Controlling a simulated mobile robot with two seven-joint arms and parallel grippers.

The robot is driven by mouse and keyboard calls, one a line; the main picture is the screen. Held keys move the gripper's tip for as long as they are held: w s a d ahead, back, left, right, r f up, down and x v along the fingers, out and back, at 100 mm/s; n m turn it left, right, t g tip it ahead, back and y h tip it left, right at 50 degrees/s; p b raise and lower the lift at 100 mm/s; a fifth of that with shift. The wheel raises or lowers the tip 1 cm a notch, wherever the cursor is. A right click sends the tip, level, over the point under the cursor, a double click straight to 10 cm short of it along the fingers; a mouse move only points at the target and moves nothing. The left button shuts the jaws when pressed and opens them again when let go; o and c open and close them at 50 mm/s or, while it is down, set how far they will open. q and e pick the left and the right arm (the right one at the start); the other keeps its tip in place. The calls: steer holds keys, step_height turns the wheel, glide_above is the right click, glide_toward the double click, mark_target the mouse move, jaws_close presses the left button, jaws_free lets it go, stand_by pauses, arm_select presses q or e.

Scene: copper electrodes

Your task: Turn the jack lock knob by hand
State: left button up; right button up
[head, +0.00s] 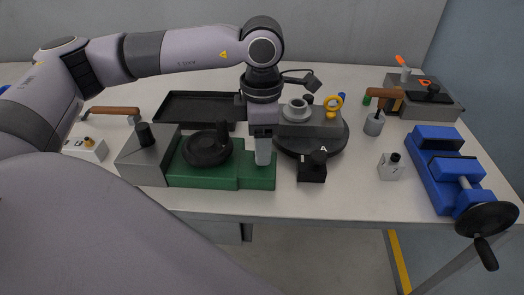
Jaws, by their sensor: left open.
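Several black knobs are in view, and I cannot tell for sure which is the jack lock knob. A green base (212,178) carries a black round handwheel (207,149). A black knob (144,134) stands on the grey block at its left end. A small grey block (391,172) on the right has a black knob (394,158) on top. My left gripper (263,158) points down at the right part of the green base, right of the handwheel, with nothing seen in it. Whether it touches the base is unclear. My right gripper is out of view.
A blue vise (440,170) stands at the right edge. A black tray (190,108) and hammer (110,111) lie behind.

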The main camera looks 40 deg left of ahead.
arm_select(q)
steer(key=shift+f, duration=0.45)
steer(key=shift+f+b, duration=0.2)
steer(key=shift+b, duration=0.15)
steer(key=c, duration=0.8)
